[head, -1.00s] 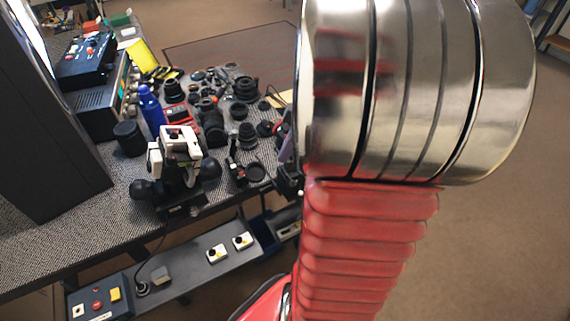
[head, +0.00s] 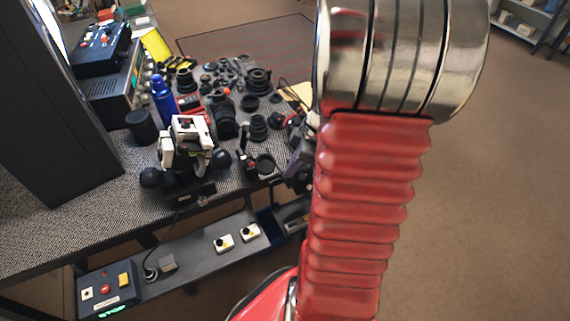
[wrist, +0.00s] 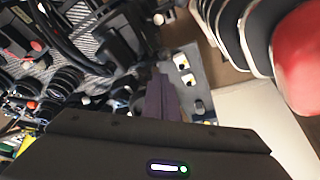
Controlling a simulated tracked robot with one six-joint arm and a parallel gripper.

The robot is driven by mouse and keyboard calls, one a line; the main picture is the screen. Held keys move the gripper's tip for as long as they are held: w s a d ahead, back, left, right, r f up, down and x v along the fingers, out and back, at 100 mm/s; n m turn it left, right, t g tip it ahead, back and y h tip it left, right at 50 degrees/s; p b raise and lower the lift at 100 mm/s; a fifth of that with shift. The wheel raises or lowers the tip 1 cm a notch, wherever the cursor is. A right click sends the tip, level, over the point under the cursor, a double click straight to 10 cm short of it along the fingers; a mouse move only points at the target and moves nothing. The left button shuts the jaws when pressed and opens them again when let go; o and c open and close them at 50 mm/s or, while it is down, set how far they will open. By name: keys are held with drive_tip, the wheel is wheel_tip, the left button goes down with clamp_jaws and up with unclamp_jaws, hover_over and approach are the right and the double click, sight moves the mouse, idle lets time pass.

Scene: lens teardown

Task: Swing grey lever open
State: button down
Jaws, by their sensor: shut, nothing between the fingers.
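I cannot make out a grey lever for certain in either view. A small black stand (head: 262,165) with a round ring and a thin upright piece (head: 243,138) stands at the bench's front edge in the head view; whether that piece is the lever is unclear. My gripper (wrist: 162,100) shows in the wrist view as dark purple fingers, closed together with nothing between them. They point toward the shelf below the bench. In the head view my own arm covers most of the gripper's area.
The bench (head: 75,215) is crowded with lenses and a blue bottle (head: 163,99). A white-and-black device (head: 188,145) stands near its front edge. Below, a shelf (head: 195,253) carries white switch boxes (head: 223,244) and a button panel (head: 108,290). Open floor (head: 480,200) lies right.

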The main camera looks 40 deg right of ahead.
drive_tip(key=shift+s+d+f, duration=0.15)
drive_tip(key=shift+s+d, duration=0.35)
drive_tip(key=shift+s, duration=0.15)
drive_tip(key=shift+a, duration=0.1)
